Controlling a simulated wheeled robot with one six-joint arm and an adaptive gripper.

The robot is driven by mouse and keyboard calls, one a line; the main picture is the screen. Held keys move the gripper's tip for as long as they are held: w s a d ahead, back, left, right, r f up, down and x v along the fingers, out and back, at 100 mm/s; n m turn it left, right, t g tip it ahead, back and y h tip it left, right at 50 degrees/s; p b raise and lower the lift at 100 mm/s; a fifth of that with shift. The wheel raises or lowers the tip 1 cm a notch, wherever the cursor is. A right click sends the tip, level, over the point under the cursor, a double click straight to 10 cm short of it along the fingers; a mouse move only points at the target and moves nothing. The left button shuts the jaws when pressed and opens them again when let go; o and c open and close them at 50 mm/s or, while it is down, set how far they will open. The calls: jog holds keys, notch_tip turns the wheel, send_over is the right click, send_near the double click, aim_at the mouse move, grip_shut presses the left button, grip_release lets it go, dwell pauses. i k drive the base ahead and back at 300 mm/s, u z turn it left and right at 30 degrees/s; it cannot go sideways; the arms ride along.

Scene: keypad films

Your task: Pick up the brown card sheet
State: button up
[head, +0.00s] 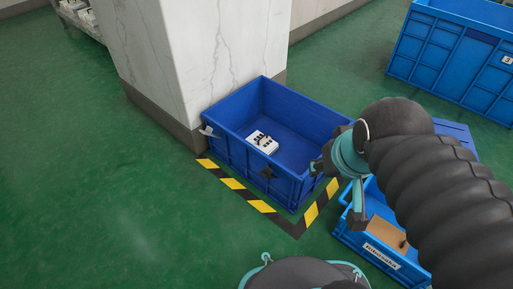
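The brown card sheet (385,234) lies in a smaller blue crate (350,238) at the lower right. The crate has a white label on its front. Part of the sheet and crate is hidden behind my dark ribbed arm, and a small dark shape shows at the sheet's right side. My gripper (354,210) is left of the sheet in the picture, near the crate's left rim. Its height above the crate is unclear. The fingers are seen from a poor angle, so I cannot tell if they are open, and no sheet shows between them.
A larger blue bin (230,143) holding a white device (262,142) stands against a marble pillar (185,55), within yellow-black floor tape (262,206). A big blue container (450,50) is at the upper right. Green floor (110,200) is clear on the left.

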aim_at(389, 233)
jog(key=z, duration=1.15)
jog(key=k, duration=0.45)
jog(key=z, duration=0.35)
jog(key=i, duration=0.5)
jog(key=u, duration=0.05)
jog(key=k, duration=0.75)
jog(key=z, duration=0.7)
jog(key=i, duration=0.45)
jog(key=u, duration=0.1)
